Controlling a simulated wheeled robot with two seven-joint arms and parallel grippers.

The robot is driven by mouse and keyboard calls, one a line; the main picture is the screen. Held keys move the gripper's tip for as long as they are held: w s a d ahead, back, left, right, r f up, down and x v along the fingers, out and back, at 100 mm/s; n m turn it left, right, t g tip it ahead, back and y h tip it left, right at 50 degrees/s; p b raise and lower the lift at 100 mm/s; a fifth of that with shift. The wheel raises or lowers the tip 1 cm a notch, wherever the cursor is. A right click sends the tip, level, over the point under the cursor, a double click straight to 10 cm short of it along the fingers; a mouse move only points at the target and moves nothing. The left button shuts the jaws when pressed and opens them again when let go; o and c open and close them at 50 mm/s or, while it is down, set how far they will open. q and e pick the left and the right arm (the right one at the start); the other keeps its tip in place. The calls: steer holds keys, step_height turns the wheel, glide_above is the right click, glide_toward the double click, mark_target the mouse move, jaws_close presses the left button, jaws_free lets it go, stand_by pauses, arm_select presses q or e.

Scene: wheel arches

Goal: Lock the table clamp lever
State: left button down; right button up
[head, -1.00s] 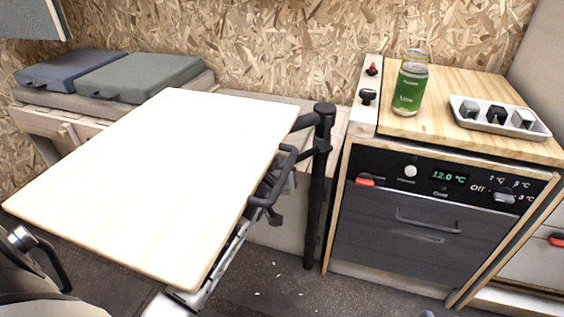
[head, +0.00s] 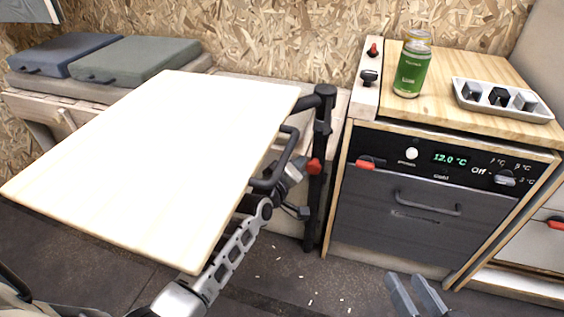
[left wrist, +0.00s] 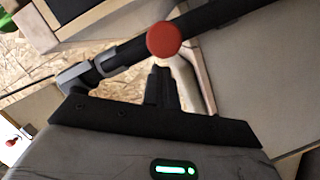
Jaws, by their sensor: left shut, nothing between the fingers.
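The pale table top (head: 150,150) is at the left in the head view, with a black post (head: 318,205) and black brackets at its right edge. The clamp lever's red knob (head: 315,166) shows against the post; it is large in the left wrist view (left wrist: 164,40). My left gripper (head: 299,165) is shut and empty, close to the knob's left, partly hidden by the black handle (head: 272,172). In the left wrist view its dark fingertips (left wrist: 162,72) point at the knob from just below; contact cannot be told. My right gripper (head: 416,294) is open and empty at the bottom.
A cabinet with a dark fridge front (head: 390,230) stands right of the post. Cushions (head: 140,58) lie on the bench behind the table. Open floor lies between.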

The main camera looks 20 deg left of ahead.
arm_select(q)
steer(key=shift+d+f+n, duration=0.15)
steer(key=shift+d+n, duration=0.05)
steer(key=shift+n, duration=0.2)
arm_select(e)
steer(key=shift+a+r, duration=0.1)
steer(key=shift+r, duration=0.1)
steer(key=shift+r, duration=0.1)
